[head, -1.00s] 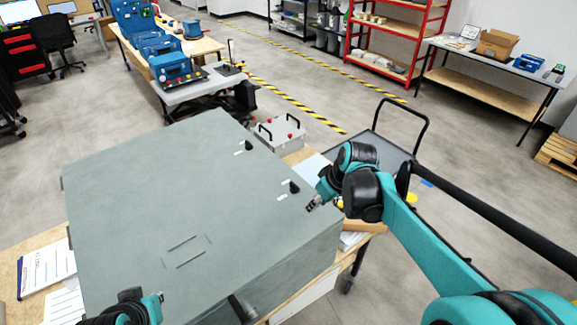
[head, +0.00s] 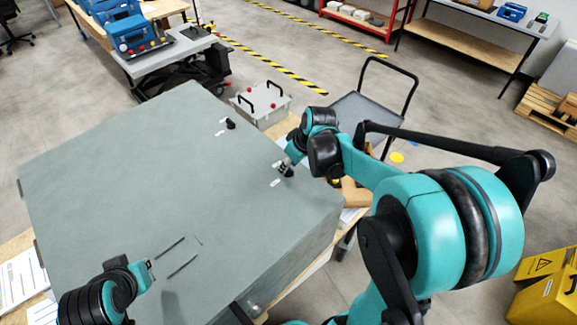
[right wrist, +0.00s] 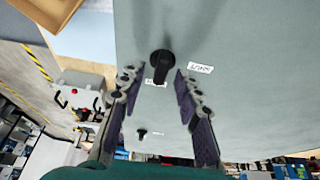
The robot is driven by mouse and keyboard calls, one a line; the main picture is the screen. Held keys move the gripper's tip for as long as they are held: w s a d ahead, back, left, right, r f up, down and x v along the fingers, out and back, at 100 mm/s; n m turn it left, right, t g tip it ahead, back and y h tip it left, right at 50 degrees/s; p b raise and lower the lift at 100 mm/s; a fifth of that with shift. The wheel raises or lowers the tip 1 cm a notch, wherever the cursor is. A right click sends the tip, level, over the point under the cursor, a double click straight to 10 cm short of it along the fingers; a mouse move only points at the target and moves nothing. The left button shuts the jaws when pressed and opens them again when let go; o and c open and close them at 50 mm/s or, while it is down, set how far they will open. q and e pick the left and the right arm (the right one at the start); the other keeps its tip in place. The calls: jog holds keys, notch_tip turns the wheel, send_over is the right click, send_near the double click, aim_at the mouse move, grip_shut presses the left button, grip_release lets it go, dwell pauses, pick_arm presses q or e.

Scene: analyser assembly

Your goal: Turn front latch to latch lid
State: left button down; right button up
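The large grey box has a flat lid (head: 130,170) that lies closed. Two black latches stand on its right side. The nearer latch (head: 287,171) is at my right gripper (head: 289,164); the farther latch (head: 231,124) is clear. In the right wrist view, the nearer latch (right wrist: 161,64) shows a round knob with a short handle, its end between the open fingertips of my right gripper (right wrist: 158,80). No grip on it shows. The farther latch (right wrist: 141,133) sits lower in that view. My left gripper (head: 151,272) is over the lid's near left part; its opening is unclear.
White labels (right wrist: 200,68) lie beside the latches. A light grey case with black handles (head: 262,104) stands beyond the box. A cart (head: 365,118) is behind my right arm. The lid's middle is clear.

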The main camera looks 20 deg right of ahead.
pick_arm(q)
jog(key=shift+s, duration=0.15)
pick_arm(e)
jog(key=shift+f, duration=0.35)
grip_shut()
